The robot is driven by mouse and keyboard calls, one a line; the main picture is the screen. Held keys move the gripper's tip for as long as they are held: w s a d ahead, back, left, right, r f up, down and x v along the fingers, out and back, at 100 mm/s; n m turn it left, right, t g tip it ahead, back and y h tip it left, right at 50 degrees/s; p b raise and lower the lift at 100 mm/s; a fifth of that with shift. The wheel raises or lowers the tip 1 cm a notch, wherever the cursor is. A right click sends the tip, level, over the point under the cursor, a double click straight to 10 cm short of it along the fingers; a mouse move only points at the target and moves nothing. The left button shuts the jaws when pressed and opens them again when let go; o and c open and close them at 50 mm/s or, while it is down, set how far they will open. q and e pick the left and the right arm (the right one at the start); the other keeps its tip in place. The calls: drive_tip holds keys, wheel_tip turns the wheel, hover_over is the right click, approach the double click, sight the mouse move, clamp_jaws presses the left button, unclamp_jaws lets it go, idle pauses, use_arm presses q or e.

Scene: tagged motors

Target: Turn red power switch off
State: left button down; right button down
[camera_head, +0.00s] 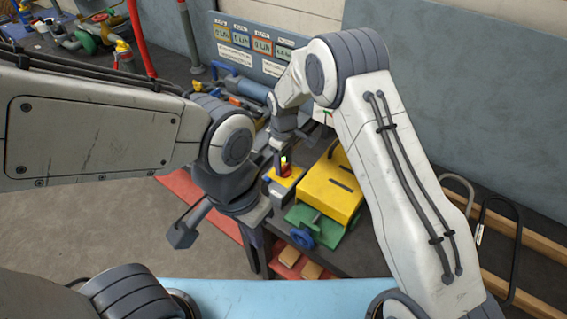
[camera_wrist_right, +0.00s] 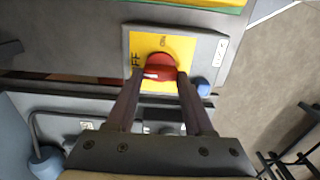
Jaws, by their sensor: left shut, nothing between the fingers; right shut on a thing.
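The red power switch (camera_wrist_right: 161,65) is a round red knob with a pale mark, on a yellow plate (camera_wrist_right: 187,46) in a grey housing. Lettering that reads partly "FF" and "ON" shows beside it. In the head view the red switch (camera_head: 285,171) sits on a small yellow-topped box left of the large yellow one. My right gripper (camera_wrist_right: 158,76) is shut on the red switch, one finger at each side; it also shows in the head view (camera_head: 281,160). My left gripper (camera_head: 182,236) is shut and empty, lower left of the switch, apart from it.
A yellow machine (camera_head: 330,187) on a green base with a blue wheel (camera_head: 302,238) stands right of the switch. A panel with labelled displays (camera_head: 240,43) stands behind. Pipes and valves (camera_head: 85,40) fill the back left. A blue knob (camera_wrist_right: 203,87) sits beside the switch.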

sight(283, 167)
idle(0.4)
drive_tip(key=shift+c, duration=1.4)
unclamp_jaws()
wheel_tip(283, 167, up, 11)
drive_tip(key=b, duration=0.2)
drive_tip(key=shift+f, duration=0.2)
drive_tip(key=s+a+r+m, duration=0.1)
drive_tip(key=s+r, duration=0.3)
drive_tip(key=s, duration=0.3)
drive_tip(key=s+r, duration=0.4)
drive_tip(key=s, duration=0.4)
drive_tip(key=s+d+m, duration=0.1)
drive_tip(key=s+d, duration=0.1)
drive_tip(key=s, duration=0.6)
drive_tip(key=s+d+m+y, duration=0.1)
drive_tip(key=s+d, duration=0.2)
drive_tip(key=s, duration=0.6)
drive_tip(key=shift+s+d+f, duration=0.2)
drive_tip(key=shift+s+d, duration=0.05)
drive_tip(key=shift+d, duration=0.05)
